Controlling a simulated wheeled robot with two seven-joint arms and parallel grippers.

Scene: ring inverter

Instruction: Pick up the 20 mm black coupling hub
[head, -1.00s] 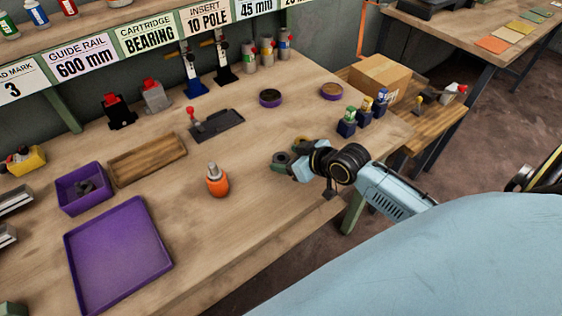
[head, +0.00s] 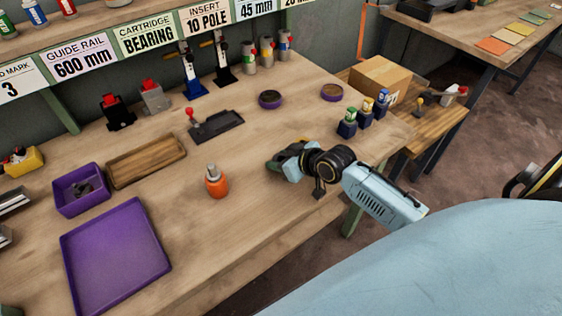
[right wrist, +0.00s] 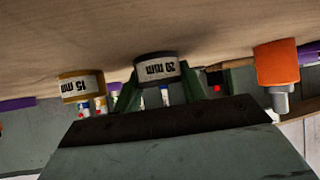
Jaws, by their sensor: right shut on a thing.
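The black coupling hub (right wrist: 157,68), a short dark cylinder with a white "20 mm" label, sits between the fingers of my right gripper (right wrist: 158,87) in the right wrist view. That view is upside down, so the label reads inverted. My right gripper is shut on the hub. In the head view my right gripper (head: 279,164) is low over the right part of the bench and mostly hides the hub. I cannot tell whether the hub still touches the bench. A brass-coloured hub labelled "15 mm" (right wrist: 80,86) stands beside it, apart from the fingers. My left gripper is not in view.
An orange bottle (head: 217,183) stands left of my right gripper. A purple tray (head: 118,256), a purple bin (head: 80,207) and a wooden tray (head: 146,160) lie further left. Several small dark blue-based items stand near the right edge. The bench between gripper and bottle is clear.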

